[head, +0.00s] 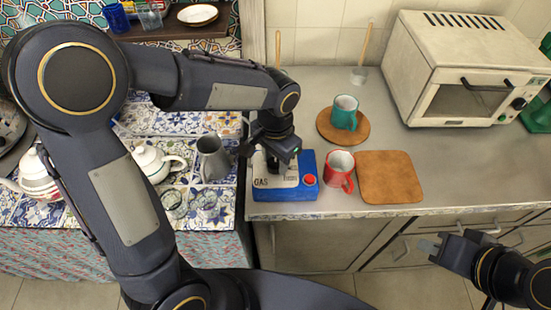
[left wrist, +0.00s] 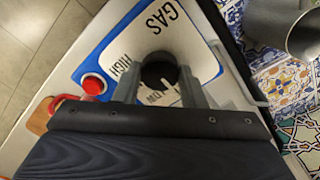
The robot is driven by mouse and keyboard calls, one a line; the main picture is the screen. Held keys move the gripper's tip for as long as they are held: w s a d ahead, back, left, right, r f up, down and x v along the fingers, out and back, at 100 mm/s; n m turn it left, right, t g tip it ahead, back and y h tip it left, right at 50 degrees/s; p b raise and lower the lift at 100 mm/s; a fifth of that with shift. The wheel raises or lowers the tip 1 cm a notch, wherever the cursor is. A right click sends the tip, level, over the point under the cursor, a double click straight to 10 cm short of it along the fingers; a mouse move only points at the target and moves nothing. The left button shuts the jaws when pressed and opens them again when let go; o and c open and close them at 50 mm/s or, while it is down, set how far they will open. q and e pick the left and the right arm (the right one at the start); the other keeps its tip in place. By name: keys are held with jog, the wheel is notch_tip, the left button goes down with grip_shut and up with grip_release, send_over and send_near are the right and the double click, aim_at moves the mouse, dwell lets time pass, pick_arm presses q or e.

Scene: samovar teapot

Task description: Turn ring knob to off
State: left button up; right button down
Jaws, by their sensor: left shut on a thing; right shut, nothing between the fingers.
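The gas box is a blue block (head: 297,192) with a white panel, at the left end of the grey counter. The panel reads GAS and HIGH. In the left wrist view the black round ring knob (left wrist: 158,68) sits on the white panel (left wrist: 140,42). My left gripper (head: 279,166) reaches down over the box. Its two fingers are closed on opposite sides of the knob, as the left wrist view (left wrist: 160,82) shows. Part of the panel's lettering is hidden by the fingers. My right gripper (head: 430,246) is shut and empty, in front of the counter at right.
A red button (head: 310,180) is on the box's right side. A red mug (head: 339,171), a square wooden board (head: 389,177) and a green mug (head: 345,112) stand right of it. A grey pitcher (head: 212,158) is left. A toaster oven (head: 470,75) is back right.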

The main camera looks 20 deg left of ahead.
aim_at(275, 163)
dwell(0.5)
pick_arm(q)
jog(key=o, duration=1)
jog(key=shift+r, duration=0.15)
notch_tip(275, 163, up, 8)
jog(key=shift+f, duration=0.2)
jog(key=s+a+n+t+h, duration=0.2)
jog(key=s+a+n, duration=0.1)
jog(key=s, duration=0.5)
jog(key=s+a+n+t+h, duration=0.1)
jog(key=s+a+n+t, duration=0.2)
jog(key=s+a, duration=0.3)
jog(key=shift+s+n+t+h, duration=0.35)
jog(key=shift+s+n, duration=0.45)
jog(key=shift+s, duration=0.4)
